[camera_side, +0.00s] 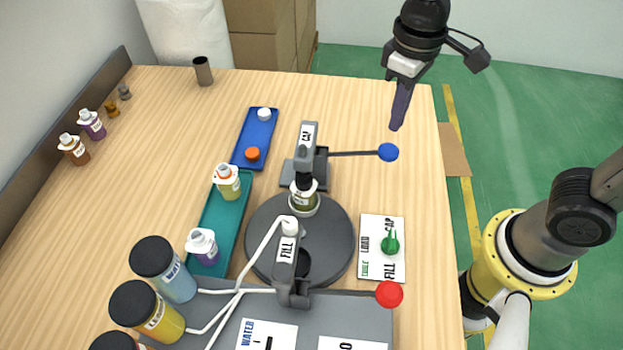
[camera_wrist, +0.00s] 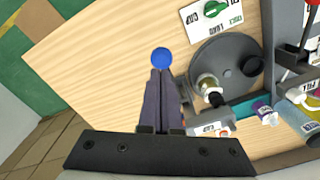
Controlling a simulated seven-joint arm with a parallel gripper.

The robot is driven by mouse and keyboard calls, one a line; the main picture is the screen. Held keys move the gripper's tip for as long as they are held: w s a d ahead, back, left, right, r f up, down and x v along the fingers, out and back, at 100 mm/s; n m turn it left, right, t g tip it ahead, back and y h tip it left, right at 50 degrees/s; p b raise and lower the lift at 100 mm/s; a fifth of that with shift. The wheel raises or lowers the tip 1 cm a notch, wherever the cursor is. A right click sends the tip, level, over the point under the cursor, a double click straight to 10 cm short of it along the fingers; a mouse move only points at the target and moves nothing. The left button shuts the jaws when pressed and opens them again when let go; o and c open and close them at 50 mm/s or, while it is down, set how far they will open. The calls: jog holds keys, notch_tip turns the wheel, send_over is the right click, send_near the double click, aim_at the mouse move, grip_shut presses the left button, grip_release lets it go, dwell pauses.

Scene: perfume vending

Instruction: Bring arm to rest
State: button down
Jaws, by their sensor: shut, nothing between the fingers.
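My gripper (camera_side: 398,124) hangs at the upper right of the side view, above the table's right part, fingers pointing down. Its fingers are shut with nothing between them. In the wrist view my gripper (camera_wrist: 160,72) also shows closed, its tips overlapping the line to the blue lever knob (camera_wrist: 163,60). In the side view that blue knob (camera_side: 388,152) is below and slightly left of the fingertips. I cannot tell the exact height gap, but the fingers look apart from it.
A grey turntable (camera_side: 335,255) carries a bottle (camera_side: 304,199) under the cap press (camera_side: 307,145). A red knob (camera_side: 389,294) and a green knob (camera_side: 390,243) stand near the right edge. A teal tray (camera_side: 217,220) and blue tray (camera_side: 258,130) lie left. The table's far right is clear.

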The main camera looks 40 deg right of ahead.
jog(key=s+d+r+m+t, duration=0.2)
jog(key=s+d+r+t, duration=0.1)
jog(key=s+d+r, duration=0.3)
jog(key=s+d+f+m+t, duration=0.1)
jog(key=s+d+t, duration=0.1)
jog(key=s+d, duration=0.2)
jog(key=shift+s+d+t, duration=0.2)
jog(key=shift+s+t, duration=0.1)
jog(key=shift+s, duration=0.8)
jog(key=shift+f, duration=0.1)
